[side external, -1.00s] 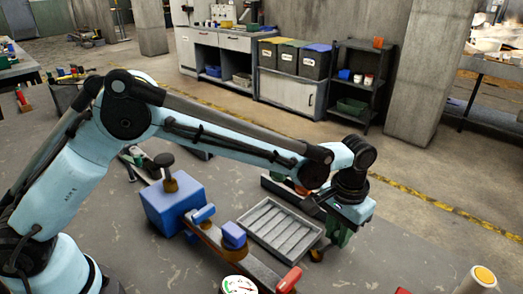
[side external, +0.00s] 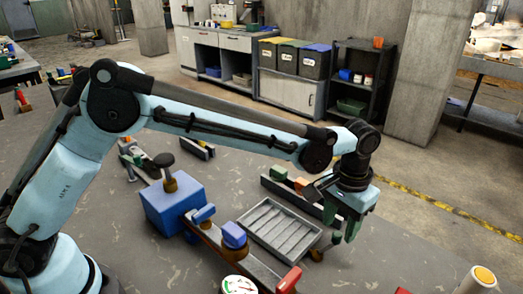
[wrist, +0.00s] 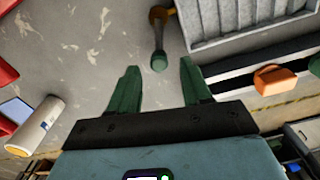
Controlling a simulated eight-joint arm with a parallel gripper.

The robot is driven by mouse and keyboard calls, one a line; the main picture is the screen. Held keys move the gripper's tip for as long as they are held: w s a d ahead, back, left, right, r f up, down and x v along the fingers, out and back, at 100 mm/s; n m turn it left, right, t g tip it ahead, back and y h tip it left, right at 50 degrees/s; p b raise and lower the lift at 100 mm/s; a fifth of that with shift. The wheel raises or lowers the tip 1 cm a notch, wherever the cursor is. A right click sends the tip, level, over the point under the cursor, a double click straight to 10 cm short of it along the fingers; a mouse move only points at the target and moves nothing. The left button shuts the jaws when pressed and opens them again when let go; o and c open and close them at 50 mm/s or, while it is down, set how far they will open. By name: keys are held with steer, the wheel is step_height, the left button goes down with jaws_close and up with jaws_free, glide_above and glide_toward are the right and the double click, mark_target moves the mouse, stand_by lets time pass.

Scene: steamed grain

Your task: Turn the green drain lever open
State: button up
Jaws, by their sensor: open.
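The green drain lever (wrist: 158,60) shows in the wrist view as a short arm with a rounded green end, running up to a brassy pivot (wrist: 158,15) beside the grey tray. The green end appears between and just beyond my open fingertips. My gripper (wrist: 160,72) has two green fingers, spread apart with nothing between them. In the side view my gripper (side external: 343,234) points down at the right end of the tray. The brassy pivot (side external: 317,256) shows just below it there; the lever's green end cannot be told from my fingers. I cannot tell the height gap.
The ribbed grey tray (side external: 250,238) lies left of my gripper. Behind it a dark rail carries an orange block (side external: 301,183) and a green block (side external: 278,172). A blue box (side external: 170,207), a red handle (side external: 289,279) and a gauge (side external: 238,285) stand at the front left.

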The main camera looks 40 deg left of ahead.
mark_target(337, 233)
step_height(337, 233, up, 9)
steer(key=shift+r, duration=0.15)
steer(key=shift+a, duration=0.1)
stand_by(0.3)
steer(key=s+a+r+n+t, duration=0.1)
steer(key=s+a+r+t, duration=0.1)
steer(key=a, duration=0.5)
steer(key=s+a+r+t, duration=0.1)
steer(key=s+a+r, duration=0.15)
steer(key=a, duration=0.35)
steer(key=s+a+f+n+t, duration=0.1)
steer(key=s+a+f+t, duration=0.3)
steer(key=s+a, duration=0.6)
steer(key=shift+s+a+f, duration=0.25)
steer(key=shift+a+f, duration=0.4)
steer(key=shift+a, duration=0.25)
